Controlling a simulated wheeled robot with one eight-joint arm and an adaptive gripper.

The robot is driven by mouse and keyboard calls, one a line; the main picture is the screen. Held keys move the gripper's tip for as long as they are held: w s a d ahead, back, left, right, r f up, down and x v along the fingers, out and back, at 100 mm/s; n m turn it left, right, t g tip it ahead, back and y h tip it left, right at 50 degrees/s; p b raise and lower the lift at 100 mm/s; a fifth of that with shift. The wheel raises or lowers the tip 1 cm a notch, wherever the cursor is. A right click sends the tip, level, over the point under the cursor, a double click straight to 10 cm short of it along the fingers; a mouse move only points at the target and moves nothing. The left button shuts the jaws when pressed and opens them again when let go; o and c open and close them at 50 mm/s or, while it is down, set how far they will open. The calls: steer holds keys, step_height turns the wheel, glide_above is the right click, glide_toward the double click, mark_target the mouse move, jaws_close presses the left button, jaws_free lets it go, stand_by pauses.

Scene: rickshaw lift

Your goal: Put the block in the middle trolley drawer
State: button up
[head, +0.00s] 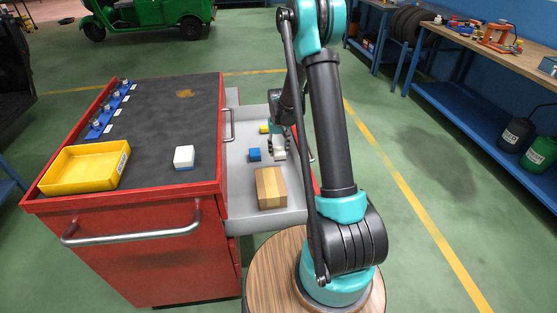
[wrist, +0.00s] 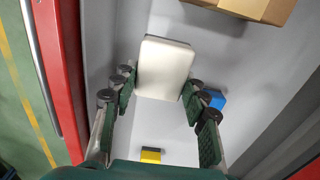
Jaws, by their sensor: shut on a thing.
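My gripper (head: 278,146) is inside the outline of the open grey drawer (head: 239,193) on the right side of the red trolley (head: 160,248). It is shut on a white block (head: 279,155). In the wrist view the white block (wrist: 165,66) sits between the fingertips of my gripper (wrist: 158,88), over the drawer's grey floor. I cannot tell whether the block touches that floor. From these views I cannot tell for sure which drawer level is open.
The drawer also holds a blue block (head: 254,154), a yellow block (head: 264,129) and a wooden box (head: 271,188). On the trolley top are a yellow bin (head: 84,168), a white-and-blue block (head: 184,157) and a blue rack (head: 108,112). A workbench (head: 490,60) stands at right.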

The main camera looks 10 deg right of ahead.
mark_target(279, 165)
steer(key=shift+f, duration=2.75)
steer(key=shift+f, duration=0.15)
steer(key=o, duration=1.2)
steer(key=shift+c, duration=0.2)
